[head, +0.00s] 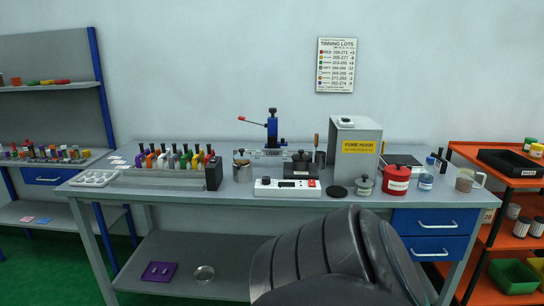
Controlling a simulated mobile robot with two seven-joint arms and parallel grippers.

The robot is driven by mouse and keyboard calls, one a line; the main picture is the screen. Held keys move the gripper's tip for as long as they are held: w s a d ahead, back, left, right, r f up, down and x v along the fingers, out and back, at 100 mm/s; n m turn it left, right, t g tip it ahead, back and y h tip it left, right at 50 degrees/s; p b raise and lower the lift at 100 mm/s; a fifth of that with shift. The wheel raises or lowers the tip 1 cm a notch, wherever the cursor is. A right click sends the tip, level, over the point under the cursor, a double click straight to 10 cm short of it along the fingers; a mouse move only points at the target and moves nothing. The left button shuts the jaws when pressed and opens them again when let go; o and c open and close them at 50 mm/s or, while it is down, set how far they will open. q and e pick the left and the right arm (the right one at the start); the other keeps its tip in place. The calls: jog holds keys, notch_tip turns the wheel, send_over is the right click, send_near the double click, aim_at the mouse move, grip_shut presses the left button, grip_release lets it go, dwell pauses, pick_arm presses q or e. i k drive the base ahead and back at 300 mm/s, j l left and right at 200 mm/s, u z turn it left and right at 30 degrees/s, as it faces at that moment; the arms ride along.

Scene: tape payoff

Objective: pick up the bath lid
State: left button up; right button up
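A flat dark disc (337,191), which looks like the bath lid, lies on the grey bench top near the front edge. It is between the white control box (287,187) and a small lidded metal pot (364,186). No label on the disc can be read, so I cannot be certain it is the lid. A dark arm link of mine fills the lower middle, just below the disc. Neither of my grippers shows in the head view.
The fume hood (356,148) stands behind the disc, and a red pot (396,180) is to its right. A rack of coloured-handled tools (165,180) fills the bench's left part. An orange shelf unit (512,182) stands at right. The bench top is crowded.

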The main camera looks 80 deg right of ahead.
aim_at(240, 155)
jog(key=z, duration=2.3)
jog(key=i+j, duration=0.4)
jog(key=j, duration=0.15)
jog(key=i+j, duration=0.45)
jog(key=j+z, duration=0.05)
